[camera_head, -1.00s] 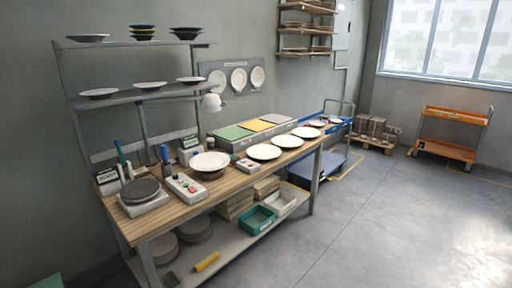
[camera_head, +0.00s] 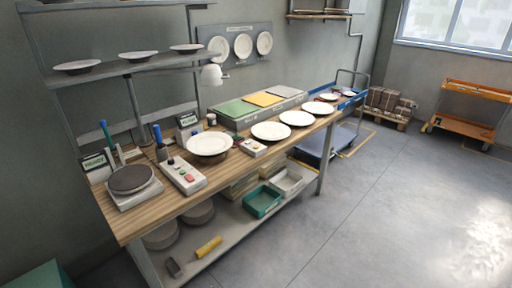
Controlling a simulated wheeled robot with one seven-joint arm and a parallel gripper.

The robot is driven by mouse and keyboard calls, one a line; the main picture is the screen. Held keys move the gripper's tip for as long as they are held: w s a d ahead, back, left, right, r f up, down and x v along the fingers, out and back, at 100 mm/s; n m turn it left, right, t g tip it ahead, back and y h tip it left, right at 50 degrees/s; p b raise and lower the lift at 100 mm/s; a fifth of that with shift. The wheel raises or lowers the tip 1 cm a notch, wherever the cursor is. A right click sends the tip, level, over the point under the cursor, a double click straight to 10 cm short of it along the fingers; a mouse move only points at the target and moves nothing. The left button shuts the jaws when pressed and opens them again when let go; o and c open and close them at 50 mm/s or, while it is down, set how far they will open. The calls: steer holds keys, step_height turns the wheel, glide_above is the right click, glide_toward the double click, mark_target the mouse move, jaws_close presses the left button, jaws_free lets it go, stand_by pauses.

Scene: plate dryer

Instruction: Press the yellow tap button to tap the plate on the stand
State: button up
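A white plate (camera_head: 209,141) lies flat on a dark round stand (camera_head: 222,158) on the wooden workbench. A light grey control box (camera_head: 184,174) with small coloured buttons, red and green among them, is left of the plate. A smaller control box (camera_head: 253,149) with small buttons is right of the plate. I cannot make out for sure which button is the yellow one. My gripper is not in view.
A dark round turntable (camera_head: 131,179) sits on the bench's left end. Several white plates (camera_head: 271,131) lie along the right part, before green, yellow and grey pads (camera_head: 268,99). Floor (camera_head: 330,230) in front of the bench is clear.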

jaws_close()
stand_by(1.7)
